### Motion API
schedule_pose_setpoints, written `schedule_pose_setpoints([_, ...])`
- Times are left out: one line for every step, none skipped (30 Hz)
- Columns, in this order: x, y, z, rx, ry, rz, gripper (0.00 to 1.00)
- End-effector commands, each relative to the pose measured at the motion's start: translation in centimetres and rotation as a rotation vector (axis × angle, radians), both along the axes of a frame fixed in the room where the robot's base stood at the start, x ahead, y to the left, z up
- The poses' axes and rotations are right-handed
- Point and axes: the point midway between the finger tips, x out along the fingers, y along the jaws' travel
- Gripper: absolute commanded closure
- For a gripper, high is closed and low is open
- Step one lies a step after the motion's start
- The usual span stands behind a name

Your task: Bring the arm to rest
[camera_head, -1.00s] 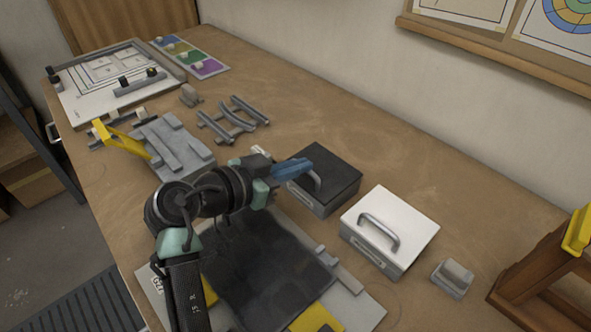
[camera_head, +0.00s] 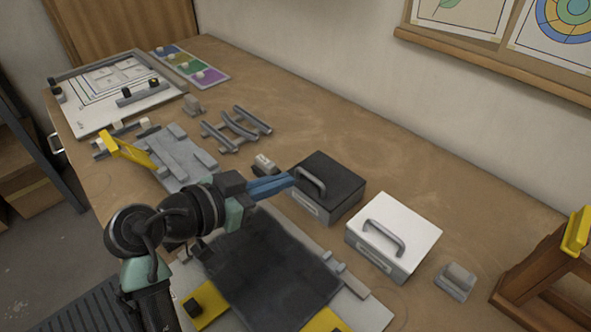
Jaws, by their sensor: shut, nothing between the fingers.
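My gripper (camera_head: 286,181) has blue fingers and is shut with nothing between them. It is above the bench, its tips at the left side of the black box (camera_head: 338,179) with a grey handle. I cannot tell whether the tips touch the box. My arm comes in from the bottom left and passes over the left part of the dark mat (camera_head: 275,265).
A white box (camera_head: 410,222) with a handle stands right of the black one. A grey block (camera_head: 457,278) and a wooden rack (camera_head: 545,272) are further right. A grey fixture (camera_head: 180,155), metal rails (camera_head: 238,128) and a drawing board (camera_head: 105,90) lie behind. Bare wood stretches along the wall.

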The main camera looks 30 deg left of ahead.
Motion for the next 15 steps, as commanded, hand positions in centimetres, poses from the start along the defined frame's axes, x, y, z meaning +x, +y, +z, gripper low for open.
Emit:
schedule_pose_setpoints([-0.9, 0.4, -0.3, 0.0, 0.001, 0.003, 1.0])
schedule_pose_setpoints([-1.3, 0.5, -0.3, 0.001, -0.001, 0.004, 1.0])
schedule_pose_setpoints([-1.7, 0.7, -0.3, 0.001, -0.001, 0.003, 1.0])
schedule_pose_setpoints([-2.0, 0.8, -0.3, 0.001, -0.002, 0.002, 1.0])
schedule_pose_setpoints([-2.2, 0.9, -0.3, 0.001, -0.002, 0.002, 1.0])
schedule_pose_setpoints([-2.5, 1.0, -0.3, 0.002, -0.002, 0.001, 1.0])
schedule_pose_setpoints([-2.6, 1.0, -0.3, 0.002, -0.003, 0.001, 1.0])
schedule_pose_setpoints([-2.7, 1.0, -0.3, 0.003, -0.002, 0.001, 1.0])
schedule_pose_setpoints([-2.8, 1.1, -0.3, 0.003, -0.002, 0.0, 1.0])
schedule_pose_setpoints([-2.9, 1.1, -0.3, 0.003, -0.002, 0.0, 1.0])
schedule_pose_setpoints([-2.9, 1.1, -0.3, 0.003, -0.002, 0.0, 1.0])
schedule_pose_setpoints([-2.9, 1.1, -0.3, 0.003, -0.002, 0.0, 1.0])
schedule_pose_setpoints([-2.9, 1.1, -0.3, 0.002, -0.003, -0.001, 1.0])
schedule_pose_setpoints([-2.8, 1.0, -0.2, 0.003, -0.003, 0.0, 1.0])
schedule_pose_setpoints([-2.4, 0.8, 0.4, 0.009, -0.007, 0.007, 1.0])
